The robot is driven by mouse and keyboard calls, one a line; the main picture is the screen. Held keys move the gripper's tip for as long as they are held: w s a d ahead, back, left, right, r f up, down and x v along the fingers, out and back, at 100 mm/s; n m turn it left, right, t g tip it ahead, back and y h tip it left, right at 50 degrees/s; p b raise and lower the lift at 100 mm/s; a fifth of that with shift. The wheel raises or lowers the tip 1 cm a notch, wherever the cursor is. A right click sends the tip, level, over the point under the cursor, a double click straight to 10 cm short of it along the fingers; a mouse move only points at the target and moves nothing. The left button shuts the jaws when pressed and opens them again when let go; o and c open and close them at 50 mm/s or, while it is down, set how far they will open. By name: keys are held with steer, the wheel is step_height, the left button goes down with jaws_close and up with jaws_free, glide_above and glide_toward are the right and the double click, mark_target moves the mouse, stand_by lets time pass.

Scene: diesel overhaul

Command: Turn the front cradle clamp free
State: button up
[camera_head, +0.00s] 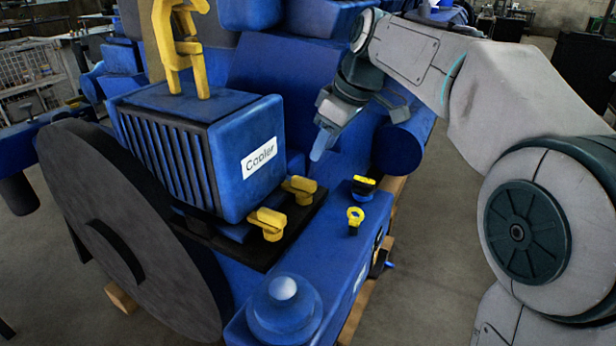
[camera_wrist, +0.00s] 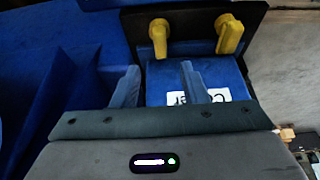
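Two yellow cradle clamps sit on the black cradle plate (camera_head: 284,245) at the foot of the blue cooler (camera_head: 247,140). One clamp (camera_head: 267,222) is nearer the head camera, the other (camera_head: 299,188) farther; no mark tells which is called front. In the wrist view a left clamp (camera_wrist: 158,37) and a right clamp (camera_wrist: 229,34) stand at the plate edge, their bars reaching towards the cooler. My gripper (camera_head: 318,154) hangs above and behind the clamps, apart from both. In the wrist view my gripper (camera_wrist: 160,66) has its fingers spread, with nothing held between them.
A yellow ring-topped part (camera_head: 354,220) and a black-and-yellow cap (camera_head: 363,187) stand on the blue engine right of the clamps. A yellow bracket (camera_head: 180,45) rises above the cooler. A large dark disc (camera_head: 110,235) stands at left. Air above the clamps looks clear.

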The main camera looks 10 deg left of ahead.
mark_target(306, 180)
steer(key=x, duration=0.9)
steer(key=shift+f+b, duration=0.25)
steer(key=shift+b, duration=0.1)
jaws_close()
